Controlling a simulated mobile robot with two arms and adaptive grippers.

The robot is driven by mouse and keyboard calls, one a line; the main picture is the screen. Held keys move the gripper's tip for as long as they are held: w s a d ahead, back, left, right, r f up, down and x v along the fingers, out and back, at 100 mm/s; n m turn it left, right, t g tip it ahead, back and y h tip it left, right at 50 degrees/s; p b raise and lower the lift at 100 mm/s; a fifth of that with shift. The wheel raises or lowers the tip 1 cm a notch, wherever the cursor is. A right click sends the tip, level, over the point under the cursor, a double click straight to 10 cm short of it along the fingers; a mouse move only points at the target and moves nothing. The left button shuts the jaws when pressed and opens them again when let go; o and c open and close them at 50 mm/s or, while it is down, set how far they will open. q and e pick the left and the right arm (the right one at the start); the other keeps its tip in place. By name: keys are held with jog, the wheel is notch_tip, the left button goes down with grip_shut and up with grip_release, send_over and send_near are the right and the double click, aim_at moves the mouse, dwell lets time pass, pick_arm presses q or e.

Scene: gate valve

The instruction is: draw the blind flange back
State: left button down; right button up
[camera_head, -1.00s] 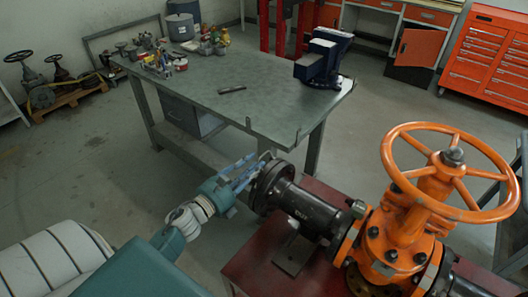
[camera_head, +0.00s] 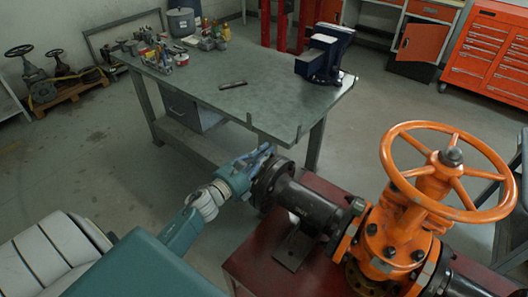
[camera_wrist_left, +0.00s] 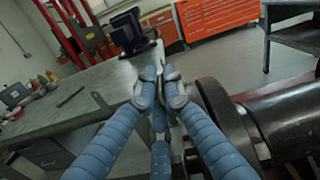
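The blind flange is part of the dark round flange end (camera_head: 268,186) of the black pipe, left of the orange gate valve (camera_head: 405,220). I cannot separate its disc clearly from the pipe's flange. My left gripper (camera_head: 262,156) is at the upper left of this flange end, its blue fingers partly hidden. In the left wrist view the flange rim (camera_wrist_left: 222,112) is right of the fingers. There the fingertips (camera_wrist_left: 160,88) come close together beside the rim; nothing held shows between them, and contact with the flange is unclear. My right gripper is not in view.
The valve assembly stands on a dark red table (camera_head: 245,262). Behind it is a grey-green workbench (camera_head: 260,100) with a blue vise (camera_head: 325,52), a small dark bar (camera_head: 233,85) and several bottles. A gap of floor separates the two tables.

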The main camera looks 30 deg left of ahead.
pick_arm(q)
jog(key=shift+a+r+b, duration=0.15)
jog(key=shift+a+b, duration=0.45)
jog(key=shift+a, duration=0.15)
jog(key=c, duration=1.9)
grip_release()
jog(key=shift+a, duration=0.1)
